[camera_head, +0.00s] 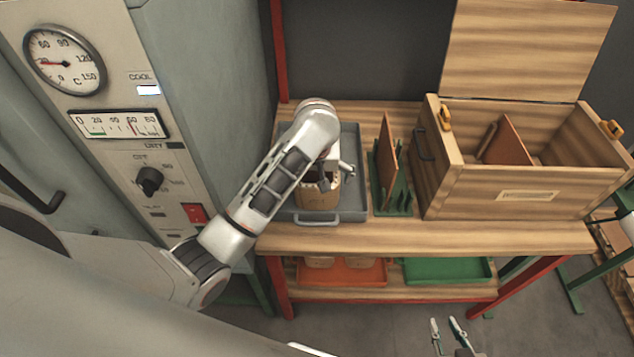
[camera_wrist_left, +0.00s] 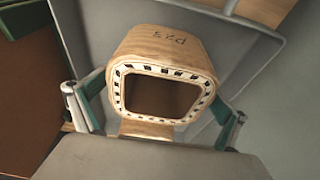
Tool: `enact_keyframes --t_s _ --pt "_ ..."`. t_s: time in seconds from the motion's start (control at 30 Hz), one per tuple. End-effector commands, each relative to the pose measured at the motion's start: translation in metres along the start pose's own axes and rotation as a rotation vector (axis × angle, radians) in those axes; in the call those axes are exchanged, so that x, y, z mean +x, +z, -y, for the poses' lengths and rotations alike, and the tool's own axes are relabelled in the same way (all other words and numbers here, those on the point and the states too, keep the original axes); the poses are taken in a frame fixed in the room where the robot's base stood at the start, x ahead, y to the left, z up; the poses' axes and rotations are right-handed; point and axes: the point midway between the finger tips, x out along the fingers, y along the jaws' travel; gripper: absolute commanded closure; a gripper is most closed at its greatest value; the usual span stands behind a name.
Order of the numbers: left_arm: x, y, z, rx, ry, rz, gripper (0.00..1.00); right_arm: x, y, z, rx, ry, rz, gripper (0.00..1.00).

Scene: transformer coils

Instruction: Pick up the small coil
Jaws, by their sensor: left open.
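A tan, hollow coil (camera_head: 318,194) with rounded corners sits in a grey tray (camera_head: 318,219) on the wooden bench. In the left wrist view the coil (camera_wrist_left: 155,45) shows a dark square opening, a pale rim with dark slots and a handwritten mark on its side. My left gripper (camera_head: 336,176) is at the coil, partly covering it in the head view. In the wrist view its open fingers (camera_wrist_left: 155,112) stand on either side of the coil; I cannot tell whether they touch it. My right gripper (camera_head: 447,323) is open and empty at the bottom edge, away from the bench.
A green rack (camera_head: 393,198) holding upright brown boards stands right of the tray. An open wooden box (camera_head: 530,200) stands further right. A grey control cabinet (camera_head: 205,70) is close on the left. Orange (camera_head: 345,274) and green trays (camera_head: 447,271) lie on the lower shelf.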

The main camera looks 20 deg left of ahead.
Motion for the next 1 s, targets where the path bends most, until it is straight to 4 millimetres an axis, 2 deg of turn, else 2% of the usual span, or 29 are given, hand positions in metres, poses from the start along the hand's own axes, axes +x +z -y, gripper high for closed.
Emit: enact_keyframes --t_s 0.13,0.4,0.43,0.63,1.0 --pt "0.015 -0.001 0.000 0.000 0.000 -0.001 0.00 0.002 -0.005 0.001 0.005 0.001 -0.008 0.76" --pt "0.018 0.000 -0.001 0.000 0.002 -0.001 0.00 0.003 -0.009 0.002 0.013 0.002 -0.014 0.76" --pt "0.018 0.000 -0.001 0.000 0.002 -0.001 0.03 0.003 -0.009 0.003 0.013 0.002 -0.014 0.76" --pt "0.018 0.000 -0.001 0.000 0.002 0.000 0.55 0.003 -0.008 0.003 0.014 0.001 -0.013 0.76" --pt "0.016 -0.003 -0.001 -0.001 0.002 -0.003 0.56 0.002 -0.006 0.002 0.007 0.000 -0.009 0.76"
